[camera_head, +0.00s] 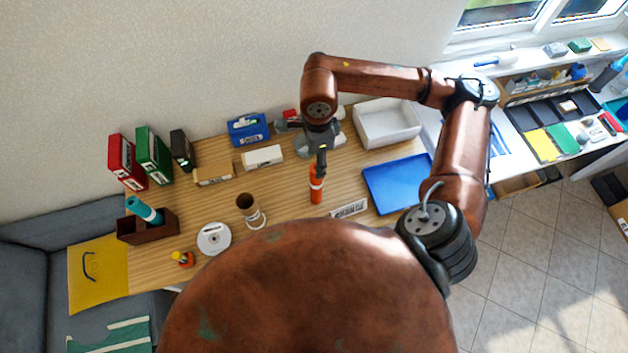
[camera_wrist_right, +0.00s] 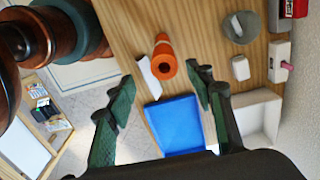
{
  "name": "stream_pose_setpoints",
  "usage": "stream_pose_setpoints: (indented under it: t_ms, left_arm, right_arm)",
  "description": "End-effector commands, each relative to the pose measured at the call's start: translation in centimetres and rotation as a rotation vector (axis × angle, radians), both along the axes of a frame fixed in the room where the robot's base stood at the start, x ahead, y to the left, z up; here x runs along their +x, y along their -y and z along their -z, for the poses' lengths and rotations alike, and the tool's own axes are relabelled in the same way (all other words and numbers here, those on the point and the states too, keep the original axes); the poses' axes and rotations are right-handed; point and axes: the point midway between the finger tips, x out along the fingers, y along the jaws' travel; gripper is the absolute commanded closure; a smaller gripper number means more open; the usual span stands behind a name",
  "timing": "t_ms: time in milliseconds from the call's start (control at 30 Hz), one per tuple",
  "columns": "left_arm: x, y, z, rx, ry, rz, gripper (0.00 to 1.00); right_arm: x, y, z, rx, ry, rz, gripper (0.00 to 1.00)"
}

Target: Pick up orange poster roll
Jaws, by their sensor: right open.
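The orange poster roll (camera_head: 316,192) is on the wooden table, left of the blue tray, and looks upright. The right wrist view shows the roll (camera_wrist_right: 162,50) with its hollow end facing the camera. My right gripper (camera_head: 321,160) is by the roll's upper end in the head view and partly covers it. In the wrist view my right gripper (camera_wrist_right: 163,82) has its fingers wide apart, with the roll beyond and between them, not clasped. My left gripper is not in view.
A blue tray (camera_head: 392,185) and a white box (camera_head: 388,124) stand to the right. A white label card (camera_head: 349,209) lies near the roll. Binders (camera_head: 152,156) stand at the back left.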

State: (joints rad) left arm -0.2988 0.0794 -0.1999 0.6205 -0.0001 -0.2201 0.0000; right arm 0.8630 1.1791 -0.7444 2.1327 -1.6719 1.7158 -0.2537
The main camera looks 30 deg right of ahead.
Motion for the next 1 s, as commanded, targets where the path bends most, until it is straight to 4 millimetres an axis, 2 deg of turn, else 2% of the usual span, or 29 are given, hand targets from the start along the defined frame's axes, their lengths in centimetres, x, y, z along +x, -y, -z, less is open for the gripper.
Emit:
stream_pose_setpoints:
  t_ms: [333, 600, 900, 1000]
  left_arm:
    - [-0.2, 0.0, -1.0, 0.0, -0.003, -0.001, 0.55]
    - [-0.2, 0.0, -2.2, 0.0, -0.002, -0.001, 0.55]
    - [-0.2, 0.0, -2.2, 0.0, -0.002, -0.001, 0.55]
    - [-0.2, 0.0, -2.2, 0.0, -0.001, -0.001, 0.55]
  right_arm:
    - [0.3, 0.3, 3.3, -0.016, -0.003, -0.002, 0.51]
    - [0.4, 0.4, 7.0, -0.014, -0.003, -0.002, 0.51]
    - [0.4, 0.4, 7.6, -0.012, 0.0, -0.001, 0.51]
    - [0.4, 0.4, 7.6, -0.012, 0.0, -0.001, 0.58]
